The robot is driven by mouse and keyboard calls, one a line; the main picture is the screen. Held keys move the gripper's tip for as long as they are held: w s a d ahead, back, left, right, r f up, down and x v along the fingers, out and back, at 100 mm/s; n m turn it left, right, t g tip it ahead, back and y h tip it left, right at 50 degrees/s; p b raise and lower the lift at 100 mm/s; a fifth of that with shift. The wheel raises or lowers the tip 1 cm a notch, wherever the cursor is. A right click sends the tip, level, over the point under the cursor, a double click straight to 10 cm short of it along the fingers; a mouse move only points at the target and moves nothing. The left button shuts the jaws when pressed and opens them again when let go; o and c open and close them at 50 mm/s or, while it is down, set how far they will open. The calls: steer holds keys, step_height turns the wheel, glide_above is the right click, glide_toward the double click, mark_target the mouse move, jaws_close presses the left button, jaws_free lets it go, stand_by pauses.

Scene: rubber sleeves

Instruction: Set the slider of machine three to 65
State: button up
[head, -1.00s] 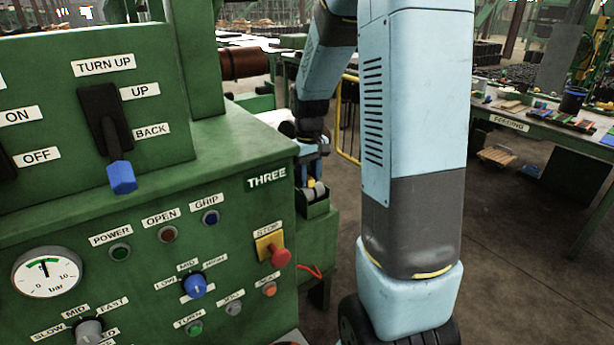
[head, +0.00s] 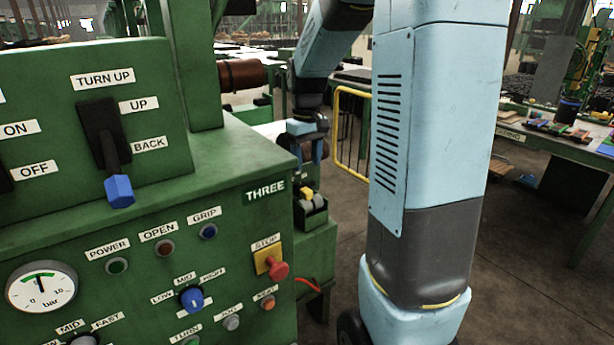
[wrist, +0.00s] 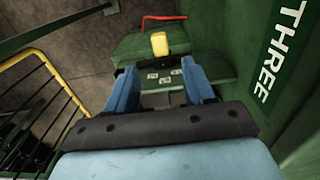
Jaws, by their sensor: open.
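Machine three (head: 150,240) is the green cabinet at left in the head view, marked THREE; the THREE sign also shows at right in the wrist view (wrist: 283,50). A small green box with a yellow handle (head: 306,196) stands by its right side. In the wrist view the yellow handle (wrist: 160,44) stands up just beyond the fingers and looks like the slider's grip. Small white tags lie nearer on the box, too small to read. My gripper (wrist: 160,72) is open, its blue fingers apart and empty. In the head view my gripper (head: 307,165) hangs above the box, partly hidden.
A yellow railing (head: 350,130) stands behind the box, also at left in the wrist view. The cabinet's front carries a red stop button (head: 278,270), knobs and a large blue-tipped lever (head: 118,190). A green work table (head: 560,140) stands at right.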

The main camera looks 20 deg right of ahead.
steer(key=shift+r, duration=2.45)
